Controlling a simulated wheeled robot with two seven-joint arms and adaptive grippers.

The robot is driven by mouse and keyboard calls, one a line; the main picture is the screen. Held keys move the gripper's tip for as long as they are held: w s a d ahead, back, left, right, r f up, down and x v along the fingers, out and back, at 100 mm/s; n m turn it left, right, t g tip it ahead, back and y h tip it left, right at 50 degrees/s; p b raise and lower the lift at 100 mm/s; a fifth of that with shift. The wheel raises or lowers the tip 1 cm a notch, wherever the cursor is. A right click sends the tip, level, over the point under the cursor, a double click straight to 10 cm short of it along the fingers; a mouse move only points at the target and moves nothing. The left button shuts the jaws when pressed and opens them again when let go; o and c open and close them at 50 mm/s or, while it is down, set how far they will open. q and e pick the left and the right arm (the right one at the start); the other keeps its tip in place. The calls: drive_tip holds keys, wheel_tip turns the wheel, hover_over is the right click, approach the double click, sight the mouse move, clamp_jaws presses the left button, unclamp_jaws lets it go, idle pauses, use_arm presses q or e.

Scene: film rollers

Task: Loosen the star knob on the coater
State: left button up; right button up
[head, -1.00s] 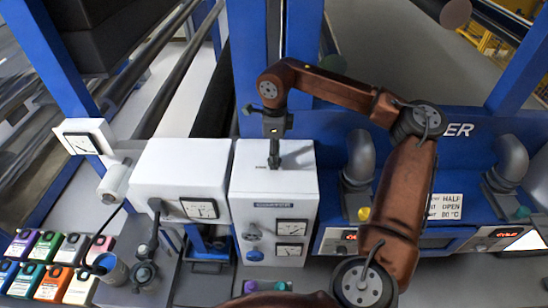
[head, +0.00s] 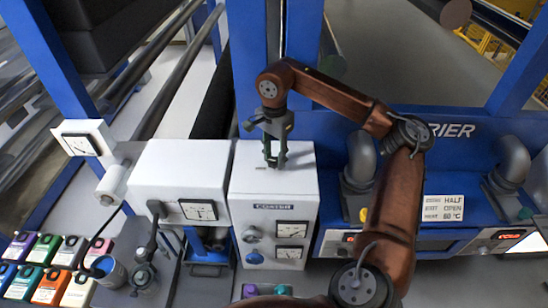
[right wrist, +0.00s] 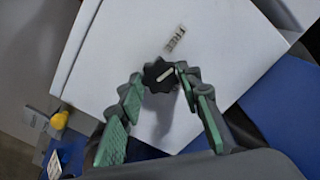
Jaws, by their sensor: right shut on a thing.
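The white coater box (head: 244,182) stands at the centre of the head view, with a name label (head: 274,207) on its front. In the right wrist view the dark star knob (right wrist: 158,77) sits on the box's white top. It has a pale pointer line slanting up to the right. A small label reading FREE (right wrist: 176,39) lies just above it. My right gripper (head: 275,163) points down onto the top of the box; the right wrist view shows its green-padded fingers (right wrist: 162,80) shut on the star knob from both sides. The head view hides the knob behind the fingers. My left gripper is out of view.
Dials (head: 291,229) and small knobs are on the coater's front. A white box with a gauge (head: 199,211) stands to the left. Grey elbow pipes (head: 360,160) rise to the right.

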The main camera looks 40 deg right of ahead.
sight(275, 160)
drive_tip(key=shift+w+d+r+n, duration=0.1)
drive_tip(key=shift+r+n, duration=0.05)
drive_tip(key=shift+n, duration=1.35)
drive_tip(key=o, duration=1.2)
drive_tip(key=shift+c, duration=0.2)
wheel_tip(275, 160, up, 12)
